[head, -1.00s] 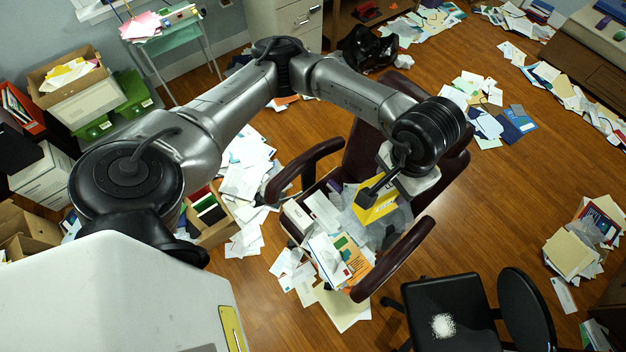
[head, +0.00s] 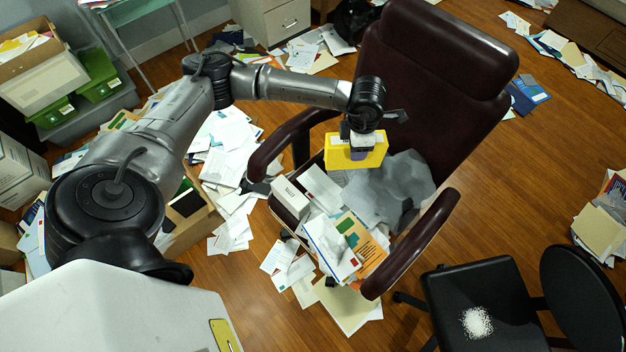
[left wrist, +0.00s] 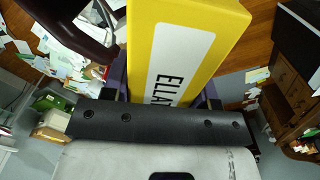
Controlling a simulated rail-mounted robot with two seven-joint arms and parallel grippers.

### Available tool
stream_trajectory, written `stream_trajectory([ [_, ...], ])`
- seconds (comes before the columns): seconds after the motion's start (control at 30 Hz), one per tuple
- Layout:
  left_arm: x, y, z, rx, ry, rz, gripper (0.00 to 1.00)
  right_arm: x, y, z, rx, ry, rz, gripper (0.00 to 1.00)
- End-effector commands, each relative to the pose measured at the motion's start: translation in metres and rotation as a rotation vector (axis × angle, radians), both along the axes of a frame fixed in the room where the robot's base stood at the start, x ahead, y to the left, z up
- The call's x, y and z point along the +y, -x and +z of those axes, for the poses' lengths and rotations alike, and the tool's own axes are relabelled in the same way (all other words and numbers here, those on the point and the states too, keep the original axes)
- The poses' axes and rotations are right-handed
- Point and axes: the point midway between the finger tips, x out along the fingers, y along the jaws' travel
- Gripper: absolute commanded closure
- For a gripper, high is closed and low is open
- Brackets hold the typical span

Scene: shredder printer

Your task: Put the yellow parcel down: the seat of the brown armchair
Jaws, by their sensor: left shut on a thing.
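The yellow parcel (head: 374,158), a box with a white label, is in my left gripper (head: 360,148), whose fingers are shut on it. The parcel fills the upper middle of the left wrist view (left wrist: 180,60), with dark fingers on both sides. The brown armchair (head: 425,95) is dark maroon with two armrests. The parcel is over the rear of its seat, in front of the backrest. Whether it touches anything below, I cannot tell. Papers, a white box (head: 289,198) and a crumpled grey sheet (head: 385,195) cover the seat. My right gripper is not in view.
The armrests (head: 412,245) flank the seat. A black chair (head: 478,290) with a white patch stands at the lower right. Papers (head: 228,150) litter the wooden floor on the left. Green boxes (head: 100,87) stand at the upper left. Bare floor lies right of the armchair.

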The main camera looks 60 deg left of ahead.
Motion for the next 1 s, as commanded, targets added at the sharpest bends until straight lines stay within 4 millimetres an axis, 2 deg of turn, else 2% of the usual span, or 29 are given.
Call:
stream_trajectory([
  [0.03, 0.011, -0.001, -0.04, 0.002, -0.002, 0.126, 0.8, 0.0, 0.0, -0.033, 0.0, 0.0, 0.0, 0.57],
  [0.4, 0.091, 0.0, -0.205, 0.0, -0.003, 1.109, 0.8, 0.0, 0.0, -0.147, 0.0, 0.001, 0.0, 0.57],
  [0.6, 0.136, 0.008, -0.284, -0.002, -0.004, 1.607, 0.8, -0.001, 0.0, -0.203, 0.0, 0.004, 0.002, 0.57],
  [0.8, 0.17, 0.016, -0.335, -0.003, -0.002, 1.968, 0.8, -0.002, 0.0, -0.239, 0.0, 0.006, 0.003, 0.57],
  [1.0, 0.184, 0.01, -0.358, -0.001, 0.004, 2.177, 0.8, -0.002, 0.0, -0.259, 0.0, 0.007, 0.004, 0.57],
])
